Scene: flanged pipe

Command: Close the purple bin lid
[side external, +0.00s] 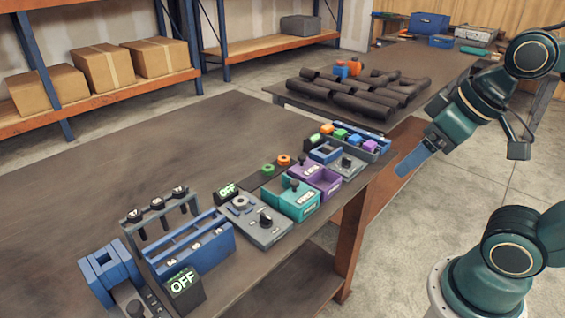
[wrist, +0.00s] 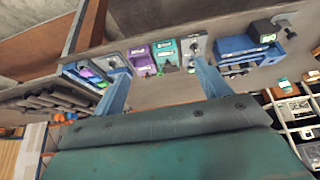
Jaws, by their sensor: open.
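The purple bin (side external: 318,180) stands in the row of items along the table's edge, with a dark knob on top. Part of its top looks uncovered, but the lid's exact position is too small to tell. In the wrist view the purple bin (wrist: 140,60) shows between the finger directions, nearer the left finger. My gripper (side external: 408,166) hangs off the table's right side, apart from the bin. In the wrist view my gripper (wrist: 160,72) has its two blue fingers wide apart with nothing between them.
A teal bin (side external: 293,198) with a knob sits beside the purple one. A grey panel with a knob (side external: 255,221) and a blue rack (side external: 190,245) lie nearer the camera. A tray of coloured blocks (side external: 355,142) is beyond. Dark pipes (side external: 350,88) lie on the far table. The large tabletop is mostly clear.

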